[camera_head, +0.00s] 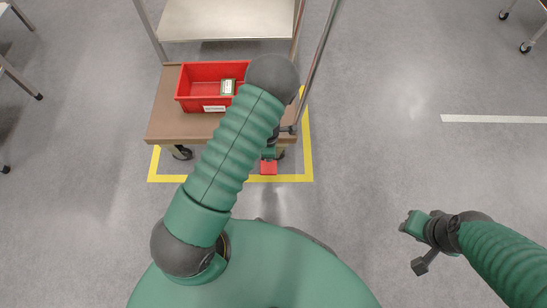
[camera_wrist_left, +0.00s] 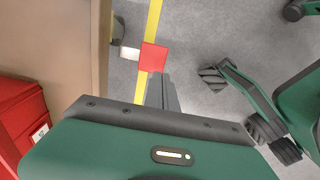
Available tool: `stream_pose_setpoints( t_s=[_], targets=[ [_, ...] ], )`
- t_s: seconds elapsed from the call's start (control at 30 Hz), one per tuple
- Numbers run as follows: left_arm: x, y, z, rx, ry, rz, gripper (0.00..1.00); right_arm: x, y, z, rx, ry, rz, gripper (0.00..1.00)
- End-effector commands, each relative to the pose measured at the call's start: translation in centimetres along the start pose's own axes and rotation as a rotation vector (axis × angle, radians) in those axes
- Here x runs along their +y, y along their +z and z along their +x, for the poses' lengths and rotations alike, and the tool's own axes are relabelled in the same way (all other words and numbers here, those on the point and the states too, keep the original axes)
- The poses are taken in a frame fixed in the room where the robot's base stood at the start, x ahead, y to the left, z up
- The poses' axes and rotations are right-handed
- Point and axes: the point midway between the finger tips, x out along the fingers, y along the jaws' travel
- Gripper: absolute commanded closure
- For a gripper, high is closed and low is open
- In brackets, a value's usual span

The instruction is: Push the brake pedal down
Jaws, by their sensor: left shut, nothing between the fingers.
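The red brake pedal (camera_head: 268,167) sits low at the front right of the cart, near the yellow floor line. In the left wrist view the pedal (camera_wrist_left: 154,57) shows as a red square just beyond my fingertips. My left gripper (camera_wrist_left: 157,77) is shut and empty, its grey fingers pointing at the pedal's near edge. I cannot tell whether they touch it. In the head view my left gripper (camera_head: 269,152) is partly hidden by my forearm, right by the pedal. My right gripper (camera_head: 410,224) hangs over open floor at the right, away from the cart; its jaws are unclear.
The cart (camera_head: 165,115) has a brown lower deck, a pale upper shelf (camera_head: 225,20) and metal posts. A red bin (camera_head: 202,72) with a small green item stands on the deck. Yellow tape (camera_head: 308,150) frames the cart.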

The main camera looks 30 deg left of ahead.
Motion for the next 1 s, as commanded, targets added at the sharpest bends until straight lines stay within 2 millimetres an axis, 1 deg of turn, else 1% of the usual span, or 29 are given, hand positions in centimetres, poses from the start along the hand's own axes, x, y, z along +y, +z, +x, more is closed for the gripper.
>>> stream_pose_setpoints(
  t_s=[0.03, 0.1, 0.3, 0.4, 0.5, 0.6, 0.93, 1.0],
  targets=[
    [-0.1, -0.1, 2.0, 0.001, -0.003, -0.001, 1.0, 0.0, 0.3, 1.4, -0.001, 0.0, 0.0, 0.68],
    [-0.1, -0.1, 3.6, 0.001, -0.004, -0.001, 1.0, 0.0, 0.6, 2.3, -0.001, 0.0, 0.0, 0.68],
    [-0.1, 0.0, 7.9, 0.0, -0.002, 0.002, 1.0, 0.0, 1.1, 4.8, -0.001, 0.0, 0.0, 0.68],
    [-0.1, 0.0, 9.6, 0.0, -0.002, 0.002, 1.0, 0.0, 1.4, 6.0, -0.001, 0.0, 0.0, 0.68],
    [-0.1, 0.0, 10.6, 0.0, -0.001, 0.002, 1.0, 0.0, 1.6, 6.6, -0.001, 0.0, 0.0, 0.68],
    [0.0, 0.0, 11.0, 0.0, -0.001, 0.003, 1.0, 0.0, 1.6, 6.8, -0.001, 0.0, 0.0, 0.68],
    [-0.1, 0.0, 10.9, 0.0, -0.001, 0.003, 1.0, 0.0, 1.6, 6.7, -0.001, 0.0, 0.0, 0.68],
    [-0.2, -0.1, 11.3, 0.001, -0.002, 0.003, 1.0, 0.0, 1.6, 6.6, -0.001, 0.0, 0.0, 0.68]
  ],
)
